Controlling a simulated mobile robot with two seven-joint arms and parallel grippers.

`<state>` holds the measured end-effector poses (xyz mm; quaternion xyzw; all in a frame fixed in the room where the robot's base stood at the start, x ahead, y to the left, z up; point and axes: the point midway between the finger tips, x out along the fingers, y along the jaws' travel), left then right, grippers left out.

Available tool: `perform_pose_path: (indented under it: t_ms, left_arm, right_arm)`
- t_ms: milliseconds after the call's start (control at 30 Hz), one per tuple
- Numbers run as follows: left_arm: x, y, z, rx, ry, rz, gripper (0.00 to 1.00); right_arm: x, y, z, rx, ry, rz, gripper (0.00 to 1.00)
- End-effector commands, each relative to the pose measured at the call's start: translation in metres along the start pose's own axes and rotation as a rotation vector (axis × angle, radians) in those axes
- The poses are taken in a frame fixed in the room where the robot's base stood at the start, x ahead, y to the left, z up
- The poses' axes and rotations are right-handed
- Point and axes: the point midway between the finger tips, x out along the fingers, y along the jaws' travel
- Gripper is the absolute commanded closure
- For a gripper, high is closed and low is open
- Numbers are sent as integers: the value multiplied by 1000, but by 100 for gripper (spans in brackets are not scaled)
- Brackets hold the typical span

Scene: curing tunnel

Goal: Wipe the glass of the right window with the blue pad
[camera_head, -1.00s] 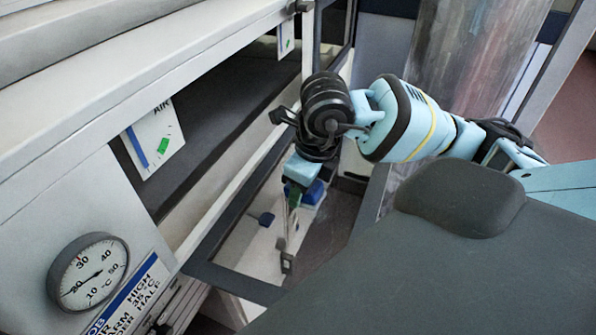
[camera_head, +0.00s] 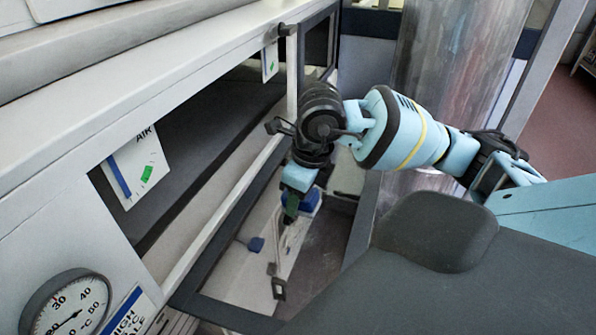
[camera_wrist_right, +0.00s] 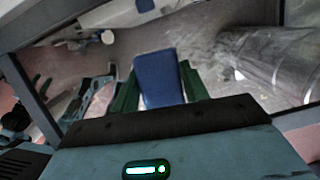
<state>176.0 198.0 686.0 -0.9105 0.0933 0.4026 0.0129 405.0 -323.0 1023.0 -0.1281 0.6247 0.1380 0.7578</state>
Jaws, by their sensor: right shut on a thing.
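My right gripper (camera_head: 291,207) hangs fingers down beside the front of the long white tunnel. It is shut on the blue pad (camera_wrist_right: 158,78), which sits between the two green fingers in the right wrist view. In the head view the pad (camera_head: 311,200) shows partly, behind the gripper. The pad appears clear of any glass. A dark-framed window (camera_head: 317,47) is at the far end of the tunnel front, above the gripper; I cannot tell for certain that it is the right window. My left gripper is out of view.
A wide dark opening (camera_head: 205,150) with a white AIR card (camera_head: 131,169) is in the tunnel front. A round dial (camera_head: 68,308) is at lower left. A shiny metal cylinder (camera_head: 450,75) stands behind my right arm.

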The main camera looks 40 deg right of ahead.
Motion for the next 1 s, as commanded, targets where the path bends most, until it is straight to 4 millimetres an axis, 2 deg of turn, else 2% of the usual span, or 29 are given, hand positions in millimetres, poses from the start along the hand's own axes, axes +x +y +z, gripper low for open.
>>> perform_pose_path:
  t_ms: [300,667,1000]
  left_arm:
    - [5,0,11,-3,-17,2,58]
    - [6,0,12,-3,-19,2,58]
    - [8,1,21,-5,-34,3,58]
  right_arm:
    - [5,-24,1,3,3,1,73]
    - [5,-32,1,2,3,-1,73]
    - [6,-55,4,4,4,0,73]
